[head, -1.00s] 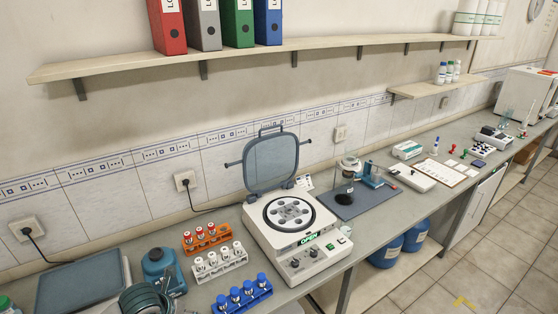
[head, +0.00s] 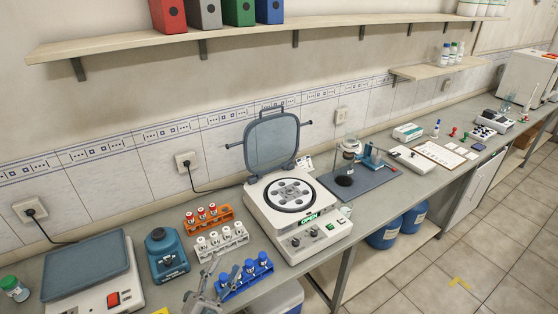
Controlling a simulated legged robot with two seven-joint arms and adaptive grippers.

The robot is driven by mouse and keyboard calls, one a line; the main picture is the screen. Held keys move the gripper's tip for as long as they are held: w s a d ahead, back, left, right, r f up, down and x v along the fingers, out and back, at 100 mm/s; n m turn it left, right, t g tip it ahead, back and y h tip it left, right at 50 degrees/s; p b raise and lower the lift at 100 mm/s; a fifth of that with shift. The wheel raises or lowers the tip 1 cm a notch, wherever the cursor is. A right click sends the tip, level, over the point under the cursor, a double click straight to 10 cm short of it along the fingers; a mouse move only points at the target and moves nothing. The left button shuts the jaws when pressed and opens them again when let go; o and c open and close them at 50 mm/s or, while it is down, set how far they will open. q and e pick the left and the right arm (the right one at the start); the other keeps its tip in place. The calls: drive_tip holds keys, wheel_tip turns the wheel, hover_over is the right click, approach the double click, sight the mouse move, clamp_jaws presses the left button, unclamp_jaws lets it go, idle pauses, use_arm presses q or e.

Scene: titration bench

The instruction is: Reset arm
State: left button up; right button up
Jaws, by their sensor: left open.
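My left gripper (head: 205,286) shows at the bottom edge, left of centre, as grey fingers in front of the blue-capped tube rack (head: 246,281). It is open, with nothing seen between its fingers. It overlaps the left end of that rack in the picture; I cannot tell whether they touch. Most of my left arm is out of the frame. My right gripper is not in view.
A centrifuge (head: 329,233) stands with its lid (head: 271,143) raised and its display reading OPEN. A shelf (head: 250,44) runs above.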

use_arm(q)
drive_tip(key=a+f+n+g+y, duration=0.3)
drive_tip(key=a+f+n+y, duration=0.35)
drive_tip(key=f, duration=0.35)
drive_tip(key=a+f+n+g+y, duration=0.2)
drive_tip(key=a+f+n+y, duration=0.3)
drive_tip(key=f+n+y, duration=0.4)
drive_tip(key=s+d+f+g+h, duration=0.3)
drive_tip(key=s+f+g, duration=0.9)
drive_tip(key=s+f, duration=0.85)
wheel_tip(320, 180, down, 23)
drive_tip(key=s+g, duration=0.1)
drive_tip(key=s, duration=0.1)
drive_tip(key=s+a+f+g, duration=0.1)
drive_tip(key=s+a+f, duration=0.1)
drive_tip(key=s+f, duration=1.2)
drive_tip(key=shift+s+f+g, duration=0.3)
drive_tip(key=shift+f, duration=0.6)
drive_tip(key=shift+a, duration=0.1)
